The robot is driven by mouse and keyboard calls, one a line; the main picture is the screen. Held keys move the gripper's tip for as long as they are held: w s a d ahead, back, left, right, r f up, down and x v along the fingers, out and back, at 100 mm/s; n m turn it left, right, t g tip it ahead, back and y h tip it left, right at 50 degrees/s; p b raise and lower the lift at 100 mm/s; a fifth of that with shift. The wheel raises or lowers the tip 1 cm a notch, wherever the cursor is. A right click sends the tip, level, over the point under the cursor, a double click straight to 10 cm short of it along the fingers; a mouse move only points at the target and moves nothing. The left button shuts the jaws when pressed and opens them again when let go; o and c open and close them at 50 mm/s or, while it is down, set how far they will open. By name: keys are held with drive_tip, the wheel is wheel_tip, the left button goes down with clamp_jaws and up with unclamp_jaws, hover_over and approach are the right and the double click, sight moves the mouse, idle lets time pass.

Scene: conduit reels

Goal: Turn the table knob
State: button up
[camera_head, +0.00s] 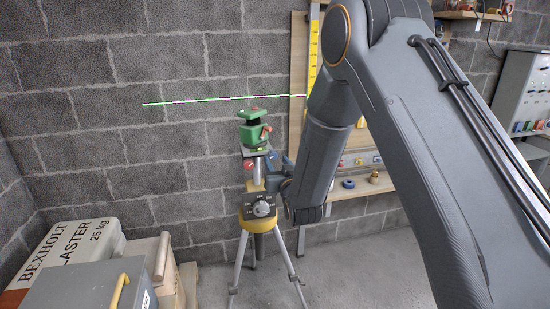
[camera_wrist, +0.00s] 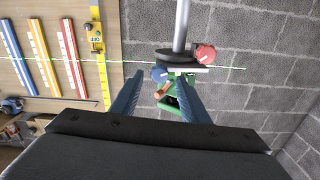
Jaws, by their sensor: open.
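A green laser level (camera_head: 253,132) stands on a small dark table (camera_head: 257,151) on top of a tripod (camera_head: 244,250). A red knob (camera_head: 248,163) sits just below the table's left side; it also shows in the wrist view (camera_wrist: 205,53). In the wrist view a blue knob (camera_wrist: 160,74) lies at the dark table disc (camera_wrist: 178,56), between my fingertips. My gripper (camera_wrist: 158,77) is open, with one finger on each side of the blue knob; I cannot tell whether they touch it. In the head view my gripper (camera_head: 282,176) is beside the tripod column, partly hidden by my arm.
A wooden board (camera_head: 299,70) with a yellow level hangs on the block wall behind. A plaster sack (camera_head: 75,245) and grey box (camera_head: 85,285) stand at lower left. A green laser line crosses the wall.

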sight(273, 155)
drive_tip(key=shift+x, duration=1.4)
clamp_jaws()
drive_tip(key=shift+n, duration=0.3)
unclamp_jaws()
